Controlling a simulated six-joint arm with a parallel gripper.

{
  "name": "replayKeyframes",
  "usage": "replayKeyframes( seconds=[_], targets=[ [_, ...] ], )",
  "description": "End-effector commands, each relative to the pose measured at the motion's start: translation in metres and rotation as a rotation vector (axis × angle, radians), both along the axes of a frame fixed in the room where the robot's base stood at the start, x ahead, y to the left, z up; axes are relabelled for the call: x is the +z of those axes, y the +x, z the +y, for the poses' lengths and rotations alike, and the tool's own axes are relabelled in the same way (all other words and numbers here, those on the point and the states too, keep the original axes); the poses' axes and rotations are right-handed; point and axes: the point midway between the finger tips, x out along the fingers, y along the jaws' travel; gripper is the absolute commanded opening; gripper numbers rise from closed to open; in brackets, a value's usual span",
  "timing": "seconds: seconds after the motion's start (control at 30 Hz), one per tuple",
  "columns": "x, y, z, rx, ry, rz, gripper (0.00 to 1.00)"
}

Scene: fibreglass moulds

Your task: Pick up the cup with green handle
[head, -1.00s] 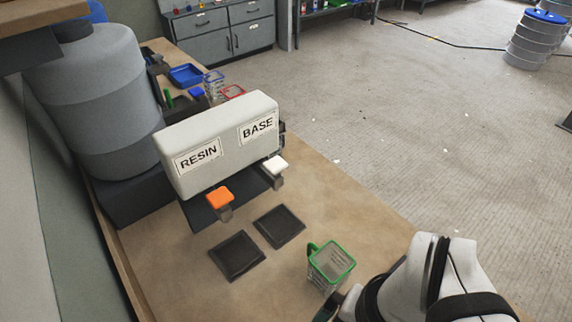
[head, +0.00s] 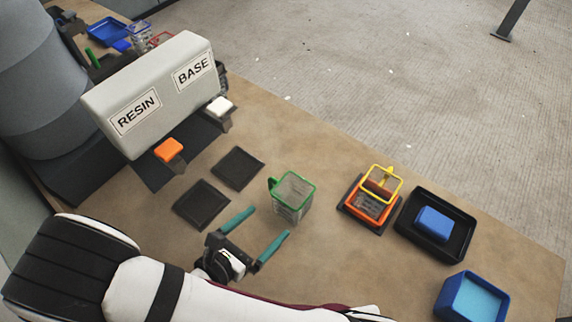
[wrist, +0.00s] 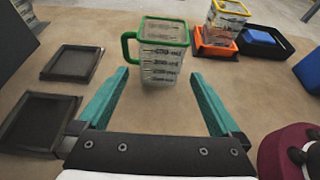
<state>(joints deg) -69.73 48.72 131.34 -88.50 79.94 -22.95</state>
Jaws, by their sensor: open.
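The clear measuring cup with a green rim and green handle (head: 292,197) stands upright on the bench. In the wrist view the cup (wrist: 163,55) is just ahead, between the lines of the two fingers, with its handle on the left. Graduation marks show on its wall. My gripper (head: 260,228) is open and empty, its teal fingers pointing at the cup.
Two dark square pads (head: 237,168) lie left of the cup. The RESIN/BASE dispenser (head: 150,95) stands behind them. To the right are a yellow-rimmed cup (head: 383,183) with an orange piece, a black tray (head: 462,243) holding a blue block, and a blue container (head: 472,299).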

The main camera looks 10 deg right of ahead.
Motion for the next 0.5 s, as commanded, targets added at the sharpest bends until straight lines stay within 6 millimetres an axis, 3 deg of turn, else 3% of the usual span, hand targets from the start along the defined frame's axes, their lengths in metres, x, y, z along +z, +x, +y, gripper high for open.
replayKeyframes(
  seconds=[0.2, 0.5],
  targets=[
    [-0.020, 0.034, -0.037, -0.011, 0.000, 0.002, 1.00],
    [-0.034, 0.058, -0.060, -0.010, 0.002, 0.001, 1.00]
  ],
)
